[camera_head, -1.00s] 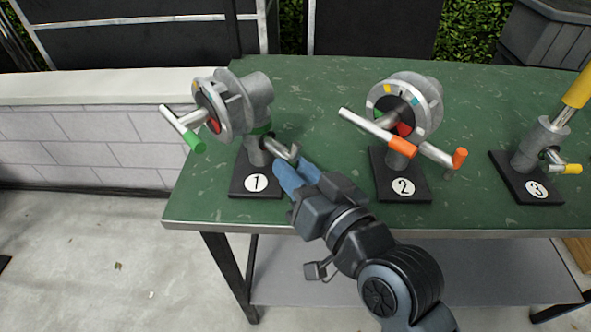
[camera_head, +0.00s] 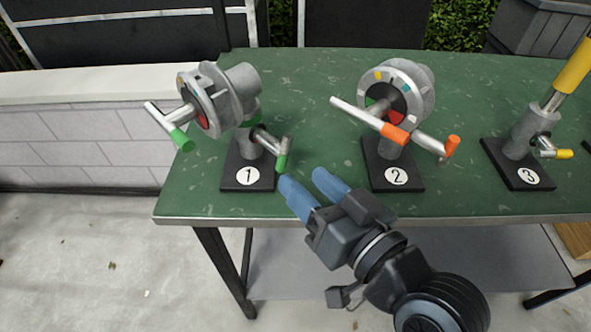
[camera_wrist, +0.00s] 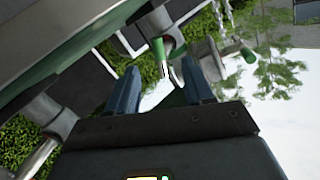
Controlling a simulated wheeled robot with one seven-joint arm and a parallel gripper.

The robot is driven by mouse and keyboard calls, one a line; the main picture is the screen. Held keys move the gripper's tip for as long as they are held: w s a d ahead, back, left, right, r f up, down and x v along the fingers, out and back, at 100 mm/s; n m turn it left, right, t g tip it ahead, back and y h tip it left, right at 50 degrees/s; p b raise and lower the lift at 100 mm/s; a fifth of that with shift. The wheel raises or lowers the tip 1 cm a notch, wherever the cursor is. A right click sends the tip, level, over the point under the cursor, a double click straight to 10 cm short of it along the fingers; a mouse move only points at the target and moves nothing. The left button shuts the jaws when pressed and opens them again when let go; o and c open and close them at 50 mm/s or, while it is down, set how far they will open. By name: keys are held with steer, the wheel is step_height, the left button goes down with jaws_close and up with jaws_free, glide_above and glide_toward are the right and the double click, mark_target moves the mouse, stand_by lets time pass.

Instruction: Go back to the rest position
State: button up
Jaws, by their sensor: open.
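My gripper (camera_head: 305,182) is open and empty, its two blue fingers apart. In the head view it is at the table's front edge, between stand 1 and stand 2. Device 1 (camera_head: 232,95) is a grey wheel on a black base, with a green-tipped crank handle at the left and a lower green-tipped handle (camera_head: 272,146) just beyond my fingertips. My fingers do not touch that handle in the head view. The wrist view shows both blue fingers (camera_wrist: 165,88) spread, with the green-tipped handle (camera_wrist: 159,50) ahead of them.
The green table (camera_head: 310,110) also carries device 2 (camera_head: 398,100) with orange-tipped handles, right of my gripper, and device 3 (camera_head: 530,135) with yellow handles. A low pale wall (camera_head: 80,130) stands at the left. The floor (camera_head: 100,260) in front is clear.

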steer(key=shift+v, duration=0.95)
steer(key=s+d+f+m+t+h+p, duration=0.1)
steer(key=s+d+f+h, duration=0.2)
steer(key=s+d, duration=0.3)
steer(key=s+d+f+m+h+p, duration=0.1)
steer(key=s+d+f+m+h, duration=0.15)
steer(key=s+d, duration=0.4)
steer(key=s+d+r+h, duration=0.1)
steer(key=s+d+h, duration=0.1)
steer(key=s, duration=0.6)
steer(key=s+d+r+h+p, duration=0.1)
steer(key=s+d+r, duration=0.1)
steer(key=s, duration=0.6)
steer(key=shift+d+n+h, duration=0.35)
steer(key=shift+d+n, duration=0.1)
